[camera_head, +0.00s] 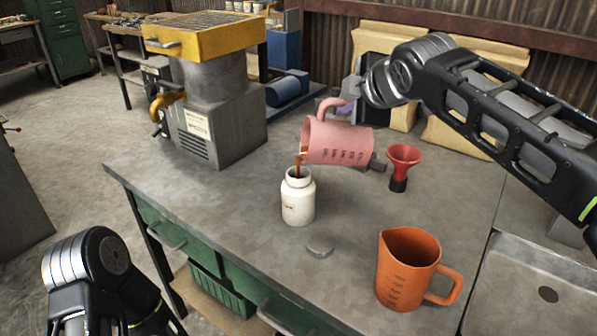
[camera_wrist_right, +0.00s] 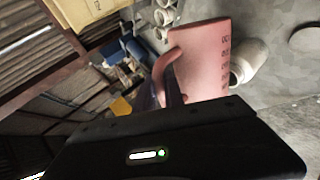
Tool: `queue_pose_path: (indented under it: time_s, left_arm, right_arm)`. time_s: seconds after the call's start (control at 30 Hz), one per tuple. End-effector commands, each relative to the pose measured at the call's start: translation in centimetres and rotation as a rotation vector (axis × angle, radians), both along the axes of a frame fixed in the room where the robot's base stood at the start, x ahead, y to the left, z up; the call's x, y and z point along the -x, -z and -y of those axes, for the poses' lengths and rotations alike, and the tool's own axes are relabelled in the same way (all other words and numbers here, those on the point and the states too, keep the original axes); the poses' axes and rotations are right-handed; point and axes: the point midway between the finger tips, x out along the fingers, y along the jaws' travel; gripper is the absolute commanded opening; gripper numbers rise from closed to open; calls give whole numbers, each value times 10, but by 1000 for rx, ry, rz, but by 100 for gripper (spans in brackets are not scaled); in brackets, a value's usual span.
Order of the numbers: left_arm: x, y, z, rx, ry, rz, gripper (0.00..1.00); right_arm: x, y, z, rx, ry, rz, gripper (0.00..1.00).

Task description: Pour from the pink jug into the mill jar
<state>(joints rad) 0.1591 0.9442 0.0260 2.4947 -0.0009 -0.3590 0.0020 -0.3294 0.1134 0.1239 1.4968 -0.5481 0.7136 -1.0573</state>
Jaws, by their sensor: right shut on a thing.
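The pink jug (camera_head: 338,142) is tipped on its side above the bench, its mouth toward the left. A brown stream runs from its lip into the open mouth of the white mill jar (camera_head: 298,200), which stands upright. My right gripper (camera_head: 343,100) is shut on the pink jug's handle. In the right wrist view the jug (camera_wrist_right: 198,62) hides part of the white jar (camera_wrist_right: 248,62). A grey round lid (camera_head: 320,248) lies on the bench in front of the jar. My left arm shows at the lower left, but its gripper is not in view.
A grey mill with a yellow top (camera_head: 205,40) stands at the back left.

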Motion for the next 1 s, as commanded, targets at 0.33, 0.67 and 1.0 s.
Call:
queue_pose_path:
  time_s: [0.33, 0.67, 1.0]
  left_arm:
    - [0, -1, 0, 0, 0, 0, 88]
    - [0, 0, 0, 0, 0, 0, 88]
    - [0, 1, 0, 0, 0, 0, 88]
  right_arm:
    - [0, -1, -2, 17, 0, 6, 0]
    - [1, 1, -6, 45, -2, 7, 0]
    - [2, 4, -14, 114, -1, 20, 0]
